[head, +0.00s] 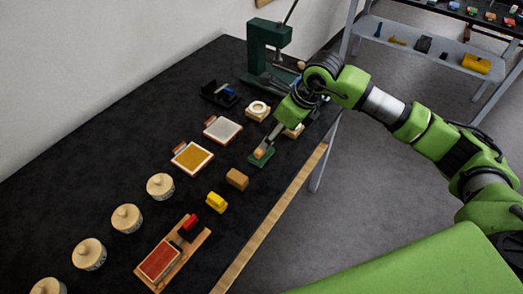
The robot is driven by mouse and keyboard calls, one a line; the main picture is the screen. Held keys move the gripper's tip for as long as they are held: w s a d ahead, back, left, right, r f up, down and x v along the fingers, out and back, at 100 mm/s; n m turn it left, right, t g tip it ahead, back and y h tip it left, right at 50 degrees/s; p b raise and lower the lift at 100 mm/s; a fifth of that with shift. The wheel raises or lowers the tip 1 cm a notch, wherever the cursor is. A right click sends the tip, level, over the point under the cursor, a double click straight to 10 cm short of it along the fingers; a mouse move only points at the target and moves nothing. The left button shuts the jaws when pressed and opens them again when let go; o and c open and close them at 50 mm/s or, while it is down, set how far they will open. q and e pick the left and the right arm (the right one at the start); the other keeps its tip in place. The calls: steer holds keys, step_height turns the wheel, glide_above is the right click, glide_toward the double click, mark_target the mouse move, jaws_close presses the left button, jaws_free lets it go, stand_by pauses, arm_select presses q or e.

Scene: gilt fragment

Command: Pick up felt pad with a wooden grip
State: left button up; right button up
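A small block with a green base and a light wooden knob (260,154), which looks like the felt pad with a wooden grip, is on the black table near its right edge. My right gripper (273,138) reaches down from the upper right and its tip end is at or just above this block. The gripper and wrist are small and partly overlap the block, so I cannot tell whether the fingers touch it or are open or shut. My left gripper is not in view.
On the black table (90,180) are a brown block (237,179), a yellow block (216,202), two framed pads (192,158), a red-pad board (160,262) and several lidded round pots (160,186). A green press (266,50) stands behind. A wooden strip (270,220) edges the table.

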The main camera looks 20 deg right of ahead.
mark_target(268, 156)
steer(key=x, duration=0.3)
steer(key=shift+f, duration=0.1)
steer(key=shift+w+a+f+p, duration=0.2)
steer(key=shift+a+f+p, duration=0.2)
steer(key=shift+p, duration=0.4)
steer(key=p+x, duration=0.1)
steer(key=x, duration=0.2)
steer(key=shift+w+a+f, duration=0.15)
steer(key=shift+a+f, duration=0.1)
steer(key=shift+w+f, duration=0.15)
steer(key=shift+f, duration=0.2)
steer(key=c, duration=1.2)
